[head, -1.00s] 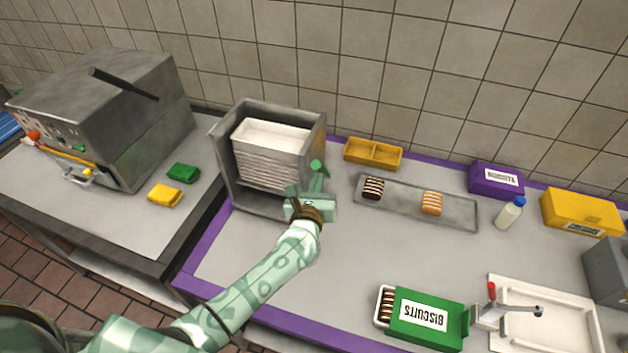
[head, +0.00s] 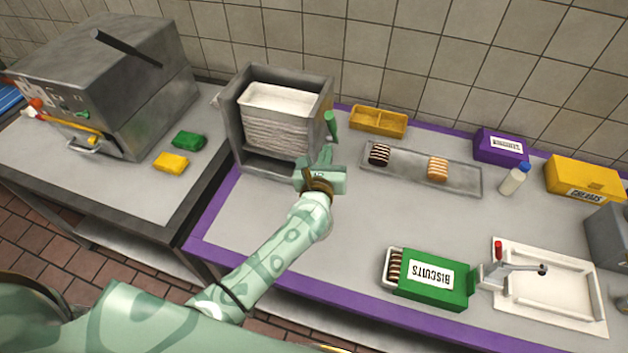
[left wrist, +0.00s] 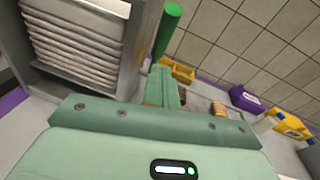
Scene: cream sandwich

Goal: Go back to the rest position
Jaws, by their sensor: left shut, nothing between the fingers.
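My left gripper (head: 328,152) is shut and empty. It is held above the counter, just right of the grey rack (head: 233,125) with its stack of white trays (head: 277,132). In the left wrist view the shut fingers (left wrist: 162,88) point toward the wall, with the stacked trays (left wrist: 75,45) close on the left. A green cylindrical piece (left wrist: 168,30) shows beside the fingers. My right gripper is not in view.
A metal tray (head: 415,172) holds a dark and an orange striped sandwich. A yellow tray (head: 378,121), purple box (head: 501,147), bottle (head: 514,180) and yellow box (head: 585,180) stand behind. A green biscuit box (head: 430,279) lies in front. The counter's middle is clear.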

